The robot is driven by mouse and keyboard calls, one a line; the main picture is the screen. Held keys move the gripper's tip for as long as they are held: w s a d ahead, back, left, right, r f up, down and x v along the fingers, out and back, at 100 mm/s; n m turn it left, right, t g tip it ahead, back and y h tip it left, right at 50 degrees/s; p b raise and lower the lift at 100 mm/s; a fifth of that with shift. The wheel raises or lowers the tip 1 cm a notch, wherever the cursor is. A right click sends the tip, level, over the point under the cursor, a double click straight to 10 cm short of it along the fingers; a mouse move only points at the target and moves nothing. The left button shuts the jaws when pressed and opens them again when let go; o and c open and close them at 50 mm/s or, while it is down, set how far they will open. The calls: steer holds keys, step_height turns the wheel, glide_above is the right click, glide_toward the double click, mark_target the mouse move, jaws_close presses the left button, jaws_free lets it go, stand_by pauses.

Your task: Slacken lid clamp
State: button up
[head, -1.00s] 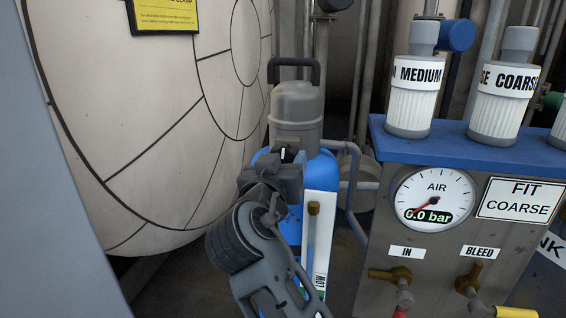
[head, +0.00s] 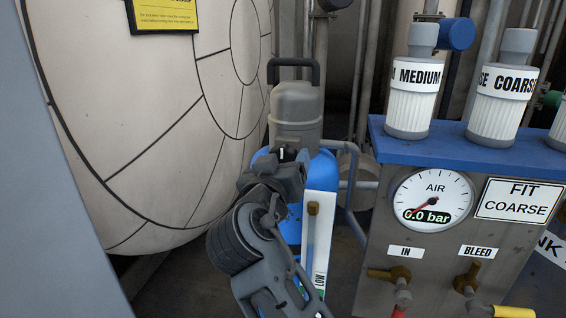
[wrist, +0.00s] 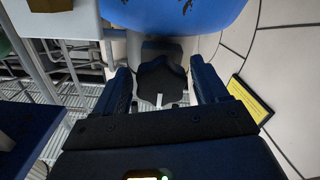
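The lid clamp appears as a dark, lobed knob (wrist: 160,82) with a white mark, on the front of a grey domed lid (head: 297,103) with a black top handle. The lid sits on a blue vessel (head: 322,172). My gripper (head: 277,163) is at the knob, below the dome. In the wrist view my gripper (wrist: 161,80) has its fingers spread, one on each side of the knob, with narrow gaps showing. The head view hides most of the knob behind my gripper; only the white mark shows clearly. I cannot tell if either finger touches it.
A panel (head: 375,245) with a blue top stands at the right, bearing an air gauge (head: 432,200) reading 0.0 bar, brass valves and white filter cartridges (head: 414,95). A large pale round vessel (head: 130,110) fills the left. A pipe (head: 346,195) runs close right of the blue vessel.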

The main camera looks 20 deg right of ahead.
steer(key=shift+o, duration=0.6)
steer(key=shift+s, duration=0.1)
steer(key=b+v, duration=0.1)
steer(key=v, duration=0.6)
steer(key=shift+s+a, duration=0.25)
